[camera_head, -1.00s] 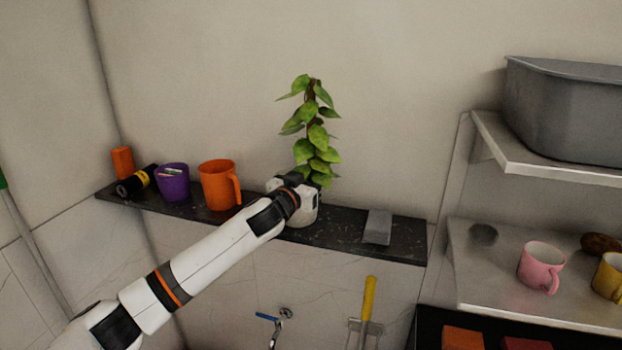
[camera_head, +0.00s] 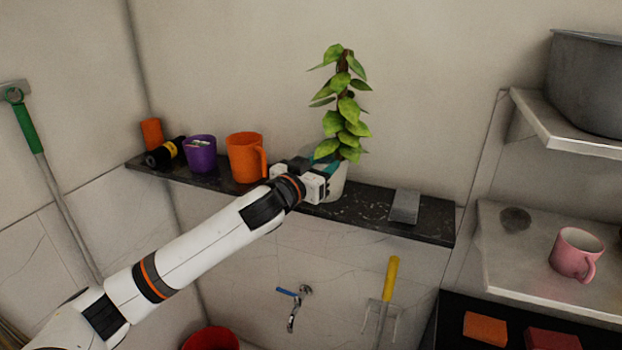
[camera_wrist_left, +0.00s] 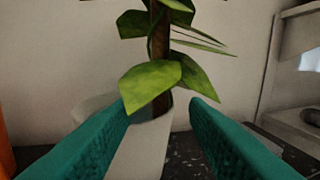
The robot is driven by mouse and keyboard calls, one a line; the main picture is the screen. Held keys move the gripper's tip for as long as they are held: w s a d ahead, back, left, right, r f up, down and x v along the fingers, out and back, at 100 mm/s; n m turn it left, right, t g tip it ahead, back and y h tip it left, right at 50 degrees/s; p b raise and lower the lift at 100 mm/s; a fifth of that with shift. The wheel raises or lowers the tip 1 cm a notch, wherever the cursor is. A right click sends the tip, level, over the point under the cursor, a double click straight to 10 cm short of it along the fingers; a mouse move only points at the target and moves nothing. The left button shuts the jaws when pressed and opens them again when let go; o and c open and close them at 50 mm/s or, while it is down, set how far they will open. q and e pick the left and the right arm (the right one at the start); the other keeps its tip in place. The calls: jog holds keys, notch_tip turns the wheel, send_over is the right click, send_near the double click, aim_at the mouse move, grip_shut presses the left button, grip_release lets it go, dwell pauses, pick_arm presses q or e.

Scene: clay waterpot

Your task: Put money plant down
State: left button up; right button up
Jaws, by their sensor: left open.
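The money plant (camera_head: 345,105) stands upright on the dark wall shelf (camera_head: 375,212), its green leaves on a brown stem. Its white pot (camera_head: 338,182) is partly hidden behind my left gripper (camera_head: 325,170) in the head view. In the left wrist view the pot (camera_wrist_left: 145,150) sits on the dark shelf surface, beyond and between the two teal fingers of my left gripper (camera_wrist_left: 165,125). The fingers are spread apart, and I cannot tell whether either touches the pot. My right gripper is not in view.
An orange mug (camera_head: 245,158), a purple cup (camera_head: 201,153), a black-and-yellow roll (camera_head: 165,153) and an orange cylinder (camera_head: 151,133) stand left of the plant. A grey block (camera_head: 404,206) lies to its right. A metal shelf with a pink mug (camera_head: 576,254) is at right.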

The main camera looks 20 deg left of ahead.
pick_arm(q)
jog(key=shift+b+v, duration=0.45)
jog(key=shift+v, duration=1.65)
jog(key=s+d+f+g+h, duration=0.1)
jog(key=s+d+f, duration=0.15)
jog(key=f, duration=0.65)
jog(key=s+d+f+g, duration=0.1)
jog(key=d+f, duration=0.2)
jog(key=f, duration=0.5)
jog(key=s+a+f+g+y, duration=0.15)
jog(key=s+f, duration=0.25)
jog(key=f, duration=0.8)
jog(key=s+a+f+g+y, duration=0.1)
jog(key=s+a+f+g, duration=0.25)
jog(key=f, duration=0.85)
jog(key=s+a+f+g+y, duration=0.1)
jog(key=s+f, duration=0.4)
jog(key=f, duration=0.8)
jog(key=s+a+f+g+y, duration=0.15)
jog(key=s+f+g, duration=0.35)
jog(key=s+f, duration=1.2)
jog(key=s+f+g, duration=0.1)
jog(key=s+f, duration=0.1)
jog(key=s, duration=0.9)
jog(key=s+f+g, duration=0.2)
jog(key=s, duration=1)
jog(key=shift+d+f+g, duration=0.2)
jog(key=shift+f+g, duration=0.1)
jog(key=shift+f, duration=0.05)
